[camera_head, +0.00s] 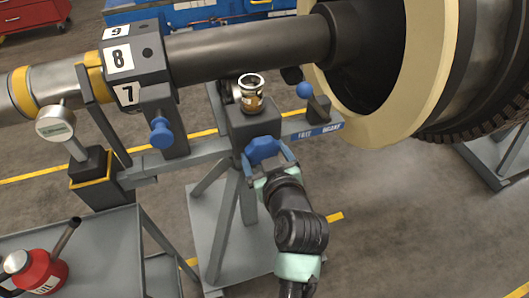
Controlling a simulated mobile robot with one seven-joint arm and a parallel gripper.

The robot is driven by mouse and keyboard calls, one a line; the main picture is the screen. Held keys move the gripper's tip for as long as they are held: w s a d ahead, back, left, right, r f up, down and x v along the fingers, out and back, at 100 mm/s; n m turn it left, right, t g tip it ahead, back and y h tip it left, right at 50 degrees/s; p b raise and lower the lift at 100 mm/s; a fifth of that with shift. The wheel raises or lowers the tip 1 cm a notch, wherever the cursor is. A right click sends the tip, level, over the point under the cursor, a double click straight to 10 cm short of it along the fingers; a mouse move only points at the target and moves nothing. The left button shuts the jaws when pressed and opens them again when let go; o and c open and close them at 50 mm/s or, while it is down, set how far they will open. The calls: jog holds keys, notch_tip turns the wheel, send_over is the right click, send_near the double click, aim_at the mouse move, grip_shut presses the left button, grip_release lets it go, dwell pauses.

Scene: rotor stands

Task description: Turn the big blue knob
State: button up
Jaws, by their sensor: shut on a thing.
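The big blue knob (263,149) is a faceted knob on the front of a grey block on the stand, near the middle of the head view. My gripper (266,160) reaches it from below, with one finger on each side. It is shut on the knob. The palm end hides the knob's lower part, and the exact finger contact is hard to see.
A smaller blue knob (161,133) sits under the numbered block (133,65). A glass oiler cup (251,92) is above. A red oil can (38,272) is lower left.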

jog(key=m+y+p, duration=0.1)
jog(key=m, duration=0.1)
jog(key=shift+m+g+y, duration=0.3)
jog(key=shift+y, duration=0.1)
jog(key=shift+m+y, duration=1)
jog(key=shift+m, duration=0.5)
jog(key=o, duration=1.1)
jog(key=shift+a, duration=0.1)
